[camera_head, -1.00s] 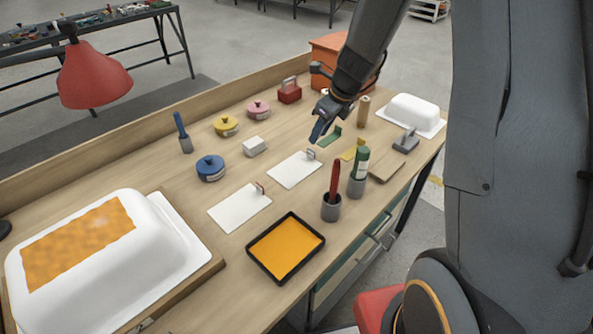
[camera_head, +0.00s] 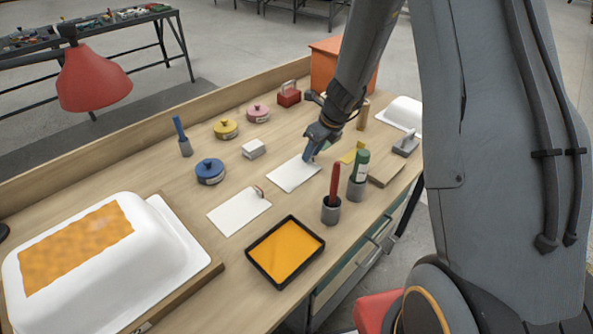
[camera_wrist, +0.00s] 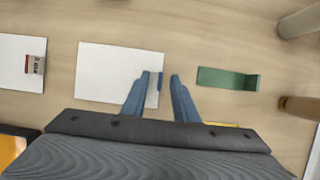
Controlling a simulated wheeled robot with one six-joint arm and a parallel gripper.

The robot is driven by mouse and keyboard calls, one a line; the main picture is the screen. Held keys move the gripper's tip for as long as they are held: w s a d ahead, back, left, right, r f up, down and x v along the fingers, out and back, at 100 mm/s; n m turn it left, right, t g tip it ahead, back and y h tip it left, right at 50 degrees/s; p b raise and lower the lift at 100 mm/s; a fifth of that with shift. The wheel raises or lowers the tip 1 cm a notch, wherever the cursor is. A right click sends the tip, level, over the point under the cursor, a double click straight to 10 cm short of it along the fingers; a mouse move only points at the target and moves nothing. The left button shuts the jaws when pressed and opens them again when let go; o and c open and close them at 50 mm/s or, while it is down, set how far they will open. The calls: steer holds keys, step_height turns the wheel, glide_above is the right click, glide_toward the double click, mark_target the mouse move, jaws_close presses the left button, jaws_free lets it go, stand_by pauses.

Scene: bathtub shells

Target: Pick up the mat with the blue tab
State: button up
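The white mat with the blue tab (camera_head: 290,175) lies flat on the bench. It also shows in the wrist view (camera_wrist: 112,70), where its small blue tab (camera_wrist: 160,78) stands at the right edge. My gripper (camera_head: 310,157) is over that right edge; in the wrist view my gripper (camera_wrist: 160,76) is open, with the tab showing between its two blue fingers. I cannot tell whether a finger touches the tab. In the head view the gripper hides the tab. A second white mat (camera_head: 238,211) with a red tab (camera_wrist: 37,66) lies to the left.
A green bracket (camera_wrist: 228,79) lies right of the gripper. A red-handled tool in a grey cup (camera_head: 331,208) and a green bottle in a cup (camera_head: 358,178) stand near the front. An orange-filled tray (camera_head: 285,250) and a white tub shell (camera_head: 150,250) are at left front.

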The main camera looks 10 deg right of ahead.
jaws_close()
steer(key=shift+r, duration=0.15)
